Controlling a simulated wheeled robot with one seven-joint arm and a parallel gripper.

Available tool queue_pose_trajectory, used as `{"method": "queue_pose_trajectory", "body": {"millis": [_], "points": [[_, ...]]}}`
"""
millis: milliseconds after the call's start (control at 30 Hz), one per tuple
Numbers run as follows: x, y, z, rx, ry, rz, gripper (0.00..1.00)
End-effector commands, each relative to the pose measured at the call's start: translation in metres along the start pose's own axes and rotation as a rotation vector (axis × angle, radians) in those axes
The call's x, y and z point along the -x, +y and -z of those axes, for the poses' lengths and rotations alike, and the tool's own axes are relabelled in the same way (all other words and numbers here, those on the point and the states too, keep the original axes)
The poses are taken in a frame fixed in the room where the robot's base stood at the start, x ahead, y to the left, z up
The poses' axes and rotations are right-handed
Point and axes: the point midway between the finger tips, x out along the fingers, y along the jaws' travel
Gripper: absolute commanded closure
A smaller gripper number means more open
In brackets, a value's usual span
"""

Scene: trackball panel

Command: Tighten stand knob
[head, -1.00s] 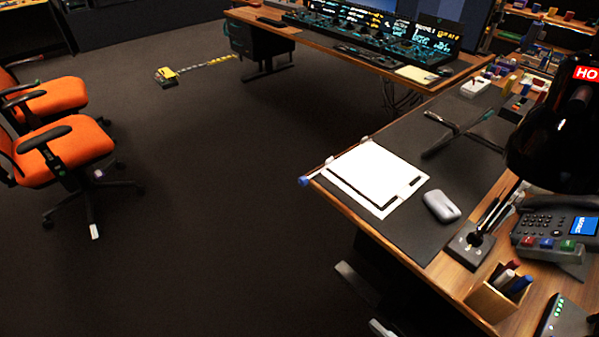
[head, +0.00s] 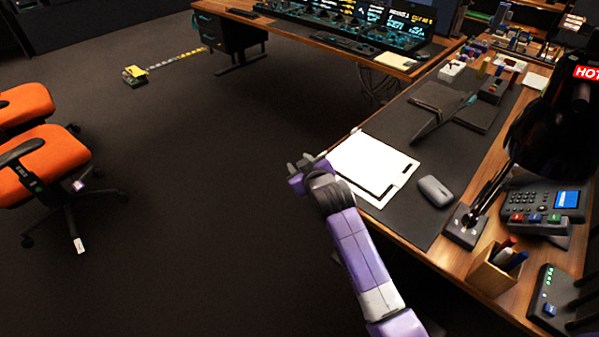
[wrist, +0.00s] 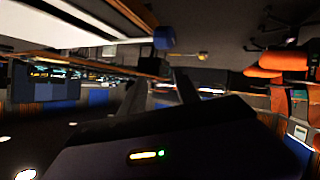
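A blue knob (wrist: 163,38) shows in the wrist view at the edge of the desk, with a dark block just below it. In the head view my gripper (head: 298,163) is at the desk's near-left corner, over the place where the knob was visible earlier, and mostly hides it. In the wrist view my gripper's two dark fingers (wrist: 160,88) stand apart with nothing seen between them. The knob appears beyond the fingertips, not between them. I cannot tell how large the gap to it is.
White papers (head: 368,166) lie on the dark desk mat beside my gripper, with a grey mouse (head: 436,191) to the right. A desk phone (head: 545,205) and pen holder (head: 496,268) stand further right. Orange chairs (head: 45,165) are at left; the floor between is clear.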

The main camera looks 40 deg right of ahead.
Motion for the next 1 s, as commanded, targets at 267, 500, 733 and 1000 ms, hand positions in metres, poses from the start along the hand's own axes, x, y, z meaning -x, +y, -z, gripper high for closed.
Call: {"method": "queue_pose_trajectory", "body": {"millis": [267,500,733,1000], "points": [[-0.055,0.023,-0.001,0.057,-0.465,0.095,0.62],[-0.033,0.017,0.006,0.103,-0.816,0.298,0.62],[-0.001,0.012,0.024,0.131,-0.994,0.453,0.62],[-0.001,0.004,0.01,0.136,-1.03,0.488,0.62]]}}
